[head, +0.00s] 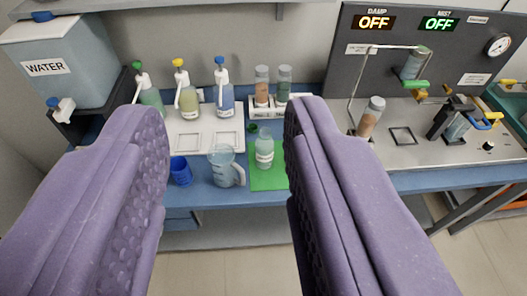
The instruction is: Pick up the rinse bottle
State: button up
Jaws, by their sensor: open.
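A clear pale bottle with a small white label (264,152) stands upright on a green mat (268,182) at the front of the bench. Its label is too small to read, so I cannot confirm that it is the rinse bottle. My gripper (226,112) has two purple padded fingers spread wide apart with nothing held between them. In the picture the bottle shows between the fingers, close to the right finger, and no finger appears to touch it. The right finger hides part of the mat's right side.
A clear jug (222,165) and a blue cup (181,170) stand left of the bottle. Behind are several pump bottles on a white tray (188,142) and a rack (268,112) with two capped bottles. A water tank (75,55) stands left, a metal-topped rig (410,140) right.

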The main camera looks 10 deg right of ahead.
aim_at(265, 144)
jog(key=z, duration=0.4)
jog(key=l+u, duration=0.1)
jog(key=u, duration=0.75)
jog(key=i+l+u, duration=0.1)
jog(key=l+u, duration=0.25)
jog(key=l, duration=0.55)
jog(key=l+u, duration=0.4)
jog(key=l, duration=0.5)
jog(key=i+l, duration=0.15)
jog(key=l, duration=0.2)
jog(key=i+l, duration=0.1)
jog(key=l, duration=0.25)
jog(key=i+l, duration=0.15)
jog(key=l, duration=0.2)
